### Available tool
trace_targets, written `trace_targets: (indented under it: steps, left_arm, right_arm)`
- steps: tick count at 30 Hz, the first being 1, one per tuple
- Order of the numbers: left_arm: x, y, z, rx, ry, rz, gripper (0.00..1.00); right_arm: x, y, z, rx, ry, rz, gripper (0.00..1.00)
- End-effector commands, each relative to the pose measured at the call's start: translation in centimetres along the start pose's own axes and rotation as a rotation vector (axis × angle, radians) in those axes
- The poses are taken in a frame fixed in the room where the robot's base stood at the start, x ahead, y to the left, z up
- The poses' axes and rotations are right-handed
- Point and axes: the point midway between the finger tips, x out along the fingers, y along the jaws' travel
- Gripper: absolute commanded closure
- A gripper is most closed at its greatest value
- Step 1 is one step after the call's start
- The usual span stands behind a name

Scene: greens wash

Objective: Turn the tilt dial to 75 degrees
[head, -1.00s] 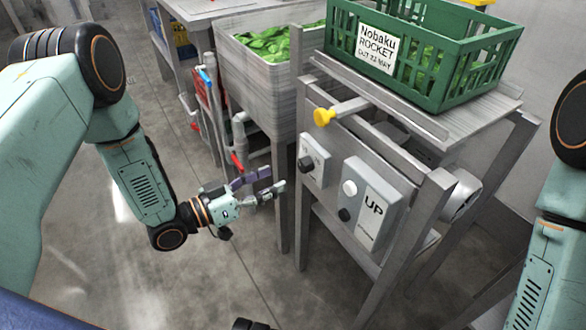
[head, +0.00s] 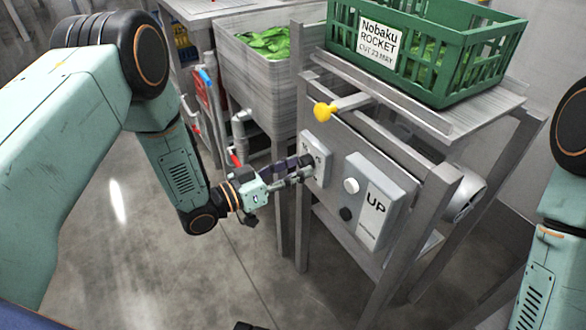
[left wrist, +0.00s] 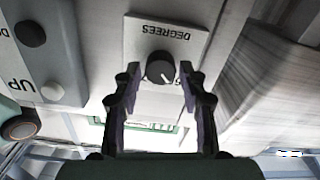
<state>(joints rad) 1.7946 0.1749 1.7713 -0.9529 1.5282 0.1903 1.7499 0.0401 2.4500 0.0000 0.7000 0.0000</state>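The tilt dial (left wrist: 161,68) is a black round knob with a white pointer line, on a pale plate (left wrist: 178,40) lettered "DEGREES", upside down in the left wrist view. My left gripper (left wrist: 157,78) is open, one finger on each side of the knob, with gaps showing. In the head view my left gripper (head: 303,168) reaches the dial plate (head: 322,160), and its fingers mostly hide the knob. The numbers on the plate are too hidden to read. Of my right arm only links show at the right edge; its gripper is out of view.
Right of the dial plate is a grey "UP" box (head: 376,205) with a white button (head: 351,185) and a black button (head: 346,214). A yellow-knobbed lever (head: 323,111) sticks out above. A green crate (head: 440,85) stands on top. A sink with greens (head: 265,75) is behind.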

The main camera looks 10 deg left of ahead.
Motion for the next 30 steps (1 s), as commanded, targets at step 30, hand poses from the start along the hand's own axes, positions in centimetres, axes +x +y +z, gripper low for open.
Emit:
trace_targets:
  steps: [30]
  left_arm:
    - [-0.1, 0.1, 0.0, 0.215, -0.003, 0.001, 0.98]
  right_arm:
    - [-1.2, 0.0, 0.0, 0.000, 0.000, 0.000, 1.00]
